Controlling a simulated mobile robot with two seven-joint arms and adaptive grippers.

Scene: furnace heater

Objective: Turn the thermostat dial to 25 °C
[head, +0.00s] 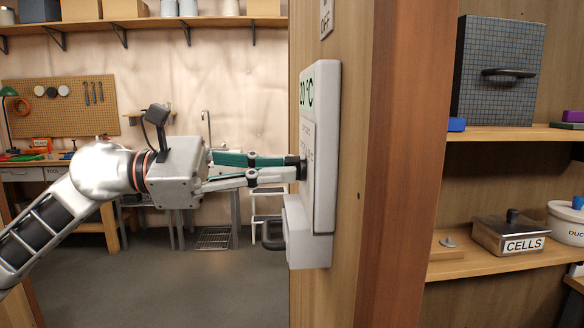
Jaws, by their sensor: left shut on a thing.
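The white thermostat (325,147) is fixed to a wooden wall and seen at a steep angle. Its display reads 20 °C. The dark dial (303,168) sticks out from its left-facing front and is mostly hidden by the fingers. My left gripper (295,168) comes in from the left, level, with its fingertips shut on the dial. My right gripper is not in view.
A wooden post (405,150) stands right of the thermostat. Beyond it are shelves with a dark box, a metal box (508,238) marked CELLS and a white pot (567,222). A pegboard (62,107) and workbench stand at the back left. The floor between is open.

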